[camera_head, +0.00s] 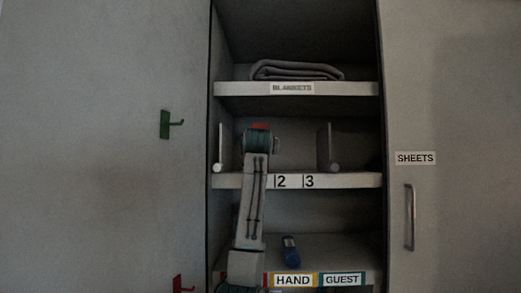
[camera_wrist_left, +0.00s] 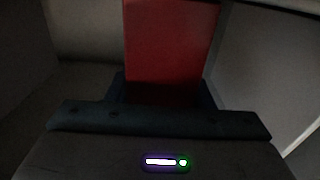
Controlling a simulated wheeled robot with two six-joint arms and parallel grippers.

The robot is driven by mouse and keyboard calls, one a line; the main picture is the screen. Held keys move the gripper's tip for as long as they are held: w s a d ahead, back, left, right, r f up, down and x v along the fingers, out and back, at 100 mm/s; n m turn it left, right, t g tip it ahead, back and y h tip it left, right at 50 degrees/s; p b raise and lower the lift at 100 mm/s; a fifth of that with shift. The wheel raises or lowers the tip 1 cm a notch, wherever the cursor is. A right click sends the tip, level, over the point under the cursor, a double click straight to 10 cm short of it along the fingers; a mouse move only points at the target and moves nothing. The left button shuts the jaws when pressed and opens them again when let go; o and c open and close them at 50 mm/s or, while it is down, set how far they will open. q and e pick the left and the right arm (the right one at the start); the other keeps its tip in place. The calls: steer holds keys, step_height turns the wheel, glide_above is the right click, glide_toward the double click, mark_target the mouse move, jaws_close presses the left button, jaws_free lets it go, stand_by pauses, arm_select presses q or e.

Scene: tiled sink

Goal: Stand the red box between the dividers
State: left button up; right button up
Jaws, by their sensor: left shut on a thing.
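The red box (camera_wrist_left: 168,50) stands out ahead of my left gripper (camera_wrist_left: 165,95) in the left wrist view, held upright in its jaws. In the head view only a small red strip of the box (camera_head: 259,126) shows above my left wrist, which hides the rest. My left arm reaches up to the middle shelf (camera_head: 345,181), near its left divider (camera_head: 219,148). The right divider (camera_head: 324,147) stands farther right on the same shelf. The box is between the two in the picture, closer to the left one. Whether it touches the shelf is hidden. My right gripper is not seen.
A folded grey blanket (camera_head: 296,70) lies on the shelf above, labelled BLANKETS. A blue object (camera_head: 291,251) sits on the lower shelf. The cupboard's side walls bound the shelves. Free room shows between my wrist and the right divider.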

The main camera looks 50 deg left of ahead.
arm_select(q)
steer(key=shift+f, duration=0.1)
steer(key=o, duration=1.2)
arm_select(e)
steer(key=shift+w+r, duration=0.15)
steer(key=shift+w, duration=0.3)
arm_select(q)
steer(key=shift+r, duration=0.2)
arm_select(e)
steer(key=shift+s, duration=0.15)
arm_select(q)
steer(key=shift+s+d+f, duration=0.15)
steer(key=shift+s+d, duration=0.1)
steer(key=shift+b+v, duration=1.7)
steer(key=shift+v, duration=3.95)
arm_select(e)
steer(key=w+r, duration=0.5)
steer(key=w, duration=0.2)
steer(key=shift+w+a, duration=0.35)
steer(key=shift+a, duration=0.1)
